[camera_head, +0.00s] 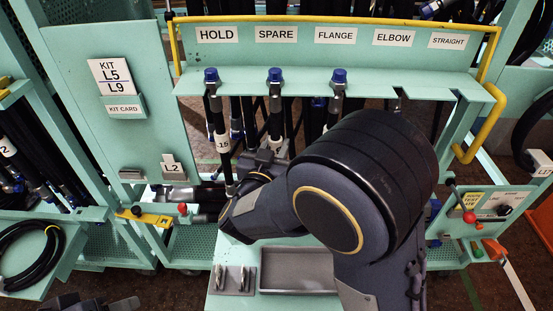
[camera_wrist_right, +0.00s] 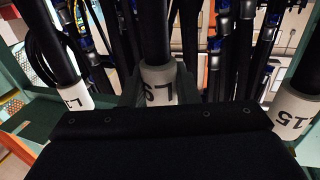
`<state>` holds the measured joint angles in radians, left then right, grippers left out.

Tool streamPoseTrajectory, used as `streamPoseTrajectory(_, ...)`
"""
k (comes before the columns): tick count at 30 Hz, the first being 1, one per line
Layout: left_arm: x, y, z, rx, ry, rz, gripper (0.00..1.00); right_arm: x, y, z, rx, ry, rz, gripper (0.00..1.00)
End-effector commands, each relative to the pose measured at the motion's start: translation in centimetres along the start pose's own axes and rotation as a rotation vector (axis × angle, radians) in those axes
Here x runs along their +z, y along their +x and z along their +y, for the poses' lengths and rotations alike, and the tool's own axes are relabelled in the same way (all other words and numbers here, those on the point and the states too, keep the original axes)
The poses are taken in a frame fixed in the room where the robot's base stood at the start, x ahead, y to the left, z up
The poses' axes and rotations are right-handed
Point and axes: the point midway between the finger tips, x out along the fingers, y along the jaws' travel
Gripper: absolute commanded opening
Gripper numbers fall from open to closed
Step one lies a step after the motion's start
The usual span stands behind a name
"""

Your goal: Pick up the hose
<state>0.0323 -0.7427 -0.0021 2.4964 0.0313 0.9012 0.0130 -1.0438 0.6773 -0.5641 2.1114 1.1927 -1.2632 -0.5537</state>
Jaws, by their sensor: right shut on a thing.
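Several black hoses hang from the green rack by blue-capped metal ends. The hose under SPARE (camera_head: 275,105) is in the middle of the three capped ones. My right gripper (camera_head: 268,160) reaches it from the front and is shut around it, below the metal end.
The HOLD hose (camera_head: 213,110), sleeve marked 15, hangs close on the left, and the FLANGE hose (camera_head: 337,95) on the right. A kit board (camera_head: 130,75) reads L5, L9. A grey tray (camera_head: 295,270) lies below. A yellow rail (camera_head: 340,20) frames the rack.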

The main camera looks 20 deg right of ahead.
Motion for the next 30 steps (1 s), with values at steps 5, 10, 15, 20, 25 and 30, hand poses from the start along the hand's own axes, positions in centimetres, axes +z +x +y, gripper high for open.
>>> streamPoseTrajectory(5, 0.0, 0.0, 0.0, 0.000, 0.000, 0.000, 0.50, -0.1, 0.0, 0.0, 0.000, 0.001, 0.002, 0.00)
streamPoseTrajectory(10, 0.0, 0.0, 0.0, 0.000, 0.000, 0.000, 0.50, -0.1, 0.0, 0.0, 0.000, 0.001, 0.002, 0.00)
streamPoseTrajectory(15, 0.1, 0.1, 0.0, 0.000, 0.000, 0.000, 0.50, -0.5, 0.0, 0.0, 0.000, 0.003, 0.002, 0.00)
streamPoseTrajectory(20, 0.1, 0.2, -0.1, 0.000, 0.000, 0.000, 0.50, -0.6, -1.4, 0.3, -0.003, 0.002, 0.000, 0.00)
streamPoseTrajectory(25, 0.2, 0.4, -0.2, 0.000, 0.000, 0.000, 0.50, -0.6, -4.4, 1.0, -0.005, 0.002, 0.000, 0.00)
streamPoseTrajectory(30, 0.3, 0.6, -0.3, 0.000, 0.000, 0.000, 0.50, -0.6, -8.5, 2.1, -0.008, 0.002, 0.001, 0.00)
